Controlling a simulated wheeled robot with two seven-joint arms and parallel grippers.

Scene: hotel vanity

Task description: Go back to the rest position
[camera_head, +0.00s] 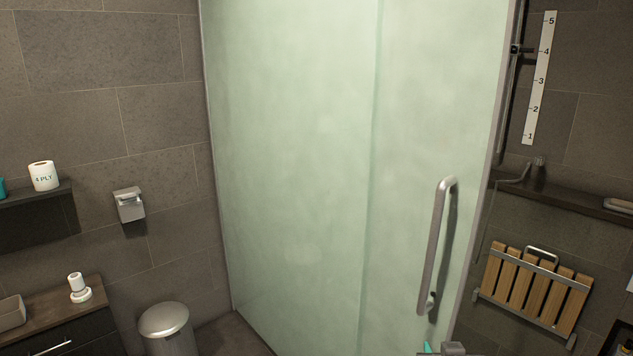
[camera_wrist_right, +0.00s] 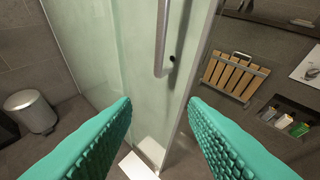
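My right gripper (camera_wrist_right: 160,102) shows in the right wrist view as two teal, ridged fingers spread wide apart with nothing between them. In the head view only a small teal and grey bit of the right gripper (camera_head: 436,349) shows at the bottom edge, below the shower door handle. My left gripper is not in view.
A frosted glass shower door (camera_head: 290,150) with a long vertical metal handle (camera_head: 437,245) stands ahead. A slatted wooden fold-down seat (camera_head: 535,290) is on the right wall. A metal bin (camera_head: 166,322) stands at left, near a dark vanity (camera_head: 70,325).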

